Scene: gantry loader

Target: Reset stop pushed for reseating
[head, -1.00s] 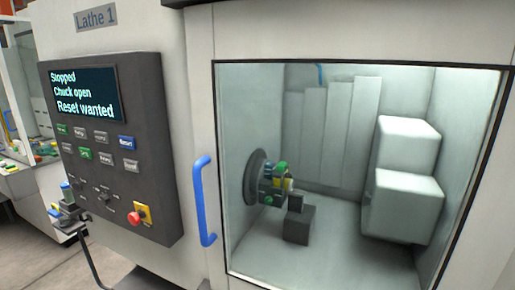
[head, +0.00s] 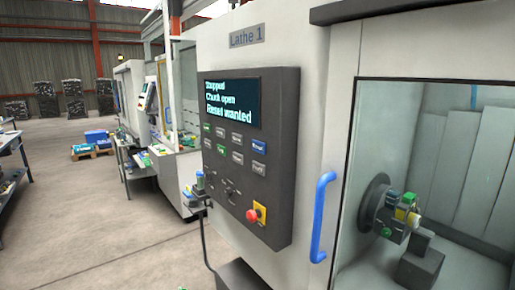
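The lathe's control panel (head: 240,165) is in the middle of the head view, under a plate reading "Lathe 1". Its screen (head: 231,103) reads "Stopped", "Chuck open", "Reset wanted". Below are rows of small buttons, among them a blue button (head: 258,146) at the upper right whose label is hard to read here. A red stop button (head: 252,216) sits on a yellow base (head: 262,212) at the panel's lower right; I cannot tell whether it is pushed in. Behind the door window, the chuck (head: 375,203) has a green and yellow part at it. Neither gripper is in view.
A blue door handle (head: 322,217) stands out right of the panel. Open floor (head: 85,225) lies to the left. Further back are a workbench (head: 135,160), a pallet with blue boxes (head: 95,142) and another table at the left edge (head: 12,175).

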